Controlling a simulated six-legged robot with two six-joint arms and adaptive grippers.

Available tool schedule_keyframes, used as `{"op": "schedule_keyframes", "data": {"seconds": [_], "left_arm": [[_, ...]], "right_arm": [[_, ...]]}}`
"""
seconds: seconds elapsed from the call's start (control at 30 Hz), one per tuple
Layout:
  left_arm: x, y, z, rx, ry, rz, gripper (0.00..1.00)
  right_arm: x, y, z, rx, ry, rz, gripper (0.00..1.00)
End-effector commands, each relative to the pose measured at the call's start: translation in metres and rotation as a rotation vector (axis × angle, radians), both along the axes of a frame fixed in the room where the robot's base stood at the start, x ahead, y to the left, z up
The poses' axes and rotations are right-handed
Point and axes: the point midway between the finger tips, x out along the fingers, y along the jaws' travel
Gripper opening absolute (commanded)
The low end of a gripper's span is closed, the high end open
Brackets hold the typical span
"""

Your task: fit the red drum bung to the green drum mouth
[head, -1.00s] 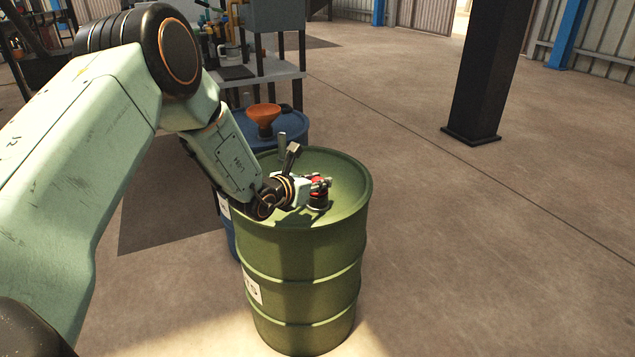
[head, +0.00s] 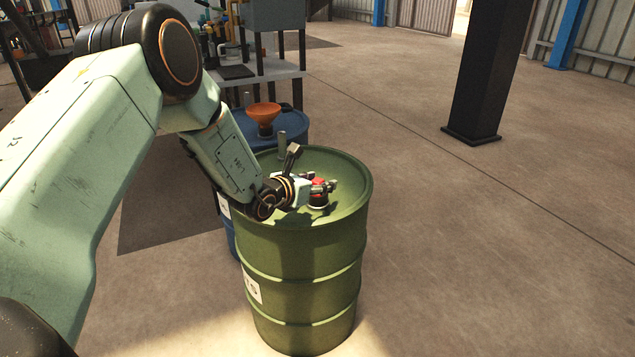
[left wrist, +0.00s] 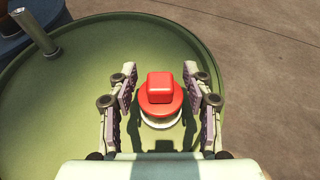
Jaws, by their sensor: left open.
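The red drum bung (left wrist: 160,92) has a square head on a round flange. In the left wrist view it sits over the pale ring of the green drum mouth (left wrist: 162,121); I cannot tell how far it is seated. My left gripper (left wrist: 160,76) is open, with one finger on each side of the bung and visible gaps between. It also shows in the head view (head: 323,187). My right gripper is not in view.
A grey upright pipe (left wrist: 38,35) stands on the drum top, behind and left of the bung. A blue drum (head: 290,130) with an orange funnel (head: 264,117) stands behind. A black column (head: 484,75) stands at the back right. The floor to the right is clear.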

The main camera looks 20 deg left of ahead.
Motion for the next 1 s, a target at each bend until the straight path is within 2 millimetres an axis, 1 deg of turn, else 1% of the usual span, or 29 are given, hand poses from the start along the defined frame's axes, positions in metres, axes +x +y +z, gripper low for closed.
{"op": "schedule_keyframes", "data": {"seconds": [0.23, 0.37, 0.8, 1.0], "left_arm": [[-0.002, 0.001, 0.001, 0.000, 0.001, 0.000, 0.50], [-0.012, 0.003, 0.004, -0.002, 0.001, 0.003, 0.50], [-0.080, 0.016, 0.030, -0.006, -0.001, 0.004, 0.50], [-0.100, 0.020, 0.037, -0.003, 0.002, 0.005, 0.50]], "right_arm": [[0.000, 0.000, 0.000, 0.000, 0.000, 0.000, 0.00], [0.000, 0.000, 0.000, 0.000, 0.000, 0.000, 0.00], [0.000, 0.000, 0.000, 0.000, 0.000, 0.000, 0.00], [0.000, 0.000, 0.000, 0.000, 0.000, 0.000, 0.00]]}}
